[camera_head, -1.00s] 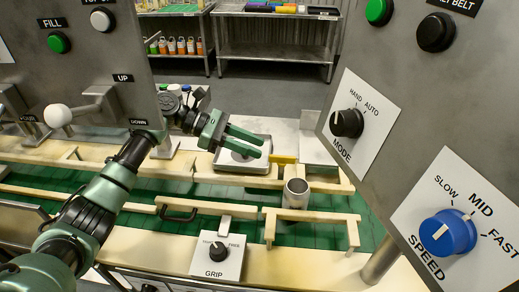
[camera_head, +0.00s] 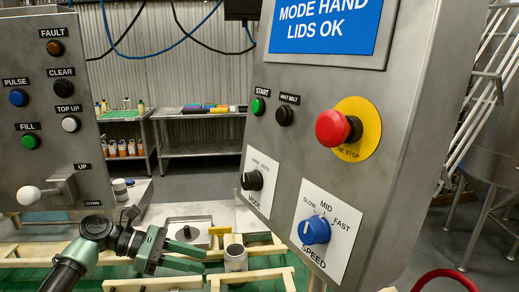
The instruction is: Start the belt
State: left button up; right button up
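The green START button (camera_head: 258,106) is on the grey control panel (camera_head: 290,85) on the right, beside the black HALT BELT button (camera_head: 284,116). The panel's screen (camera_head: 325,25) reads MODE HAND, LIDS OK. The green belt (camera_head: 130,272) shows in part at the bottom. A metal can (camera_head: 235,256) stands upright over it. My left gripper (camera_head: 203,260) is open and empty, low in the picture, left of the can and well below the START button. It appears to touch nothing. My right gripper is out of view.
The panel also has a red stop button (camera_head: 338,128) on a yellow disc, a black MODE knob (camera_head: 252,180) and a blue SPEED knob (camera_head: 314,230). A second panel (camera_head: 60,110) with several buttons and a white-knobbed lever (camera_head: 30,195) stands left. Light-coloured rails (camera_head: 150,284) run along the belt.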

aim_at(256, 105)
jog(key=k+l, duration=0.2)
jog(key=k, duration=0.25)
jog(key=k+l, duration=0.15)
jog(key=k, duration=0.35)
